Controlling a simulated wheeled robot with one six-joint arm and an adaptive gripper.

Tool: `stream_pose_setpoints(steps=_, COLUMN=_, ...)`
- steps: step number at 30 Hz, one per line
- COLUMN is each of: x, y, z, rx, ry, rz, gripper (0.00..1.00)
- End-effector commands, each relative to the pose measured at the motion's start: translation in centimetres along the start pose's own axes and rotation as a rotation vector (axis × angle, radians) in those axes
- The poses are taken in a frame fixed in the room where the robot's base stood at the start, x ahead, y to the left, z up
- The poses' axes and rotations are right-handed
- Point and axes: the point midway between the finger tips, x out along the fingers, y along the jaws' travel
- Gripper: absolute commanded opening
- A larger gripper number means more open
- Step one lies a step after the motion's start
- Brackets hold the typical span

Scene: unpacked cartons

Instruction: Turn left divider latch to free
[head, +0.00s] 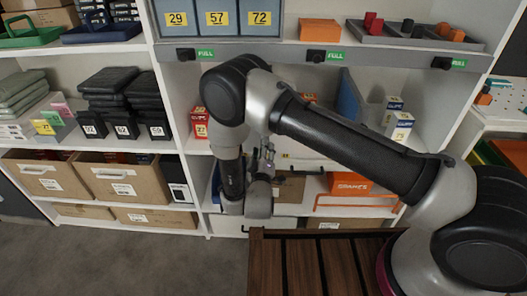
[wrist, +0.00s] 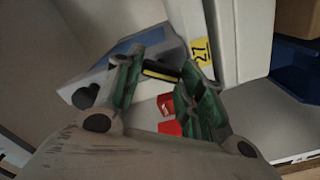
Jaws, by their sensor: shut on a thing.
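In the wrist view my gripper (wrist: 162,72) has its two green-padded fingers closed around a short black bar with a yellow stripe (wrist: 160,74). This bar looks like the divider latch, but the fingers cover its ends and I cannot tell its setting. A blue panel (wrist: 140,41), perhaps the divider, lies behind the left finger. In the head view my gripper (head: 264,163) reaches into the middle shelf bay. The latch there is hidden behind my arm. A blue upright divider (head: 348,98) shows to the right, behind my forearm.
Black knobs with green labels line the upper shelf edge (head: 255,50). A white box with a yellow number tag (wrist: 228,45) stands close to the right finger. Small red boxes (head: 200,122) and an orange carton (head: 349,184) stand nearby. A wooden slatted surface (head: 300,265) lies below my arm.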

Motion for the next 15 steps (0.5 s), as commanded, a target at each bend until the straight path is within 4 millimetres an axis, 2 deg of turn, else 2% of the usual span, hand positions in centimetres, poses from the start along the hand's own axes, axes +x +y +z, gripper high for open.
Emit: stream_pose_setpoints(steps=15, x=-0.05, y=-0.24, z=0.07, rx=-0.451, ry=0.0, rz=-0.002, gripper=0.15)
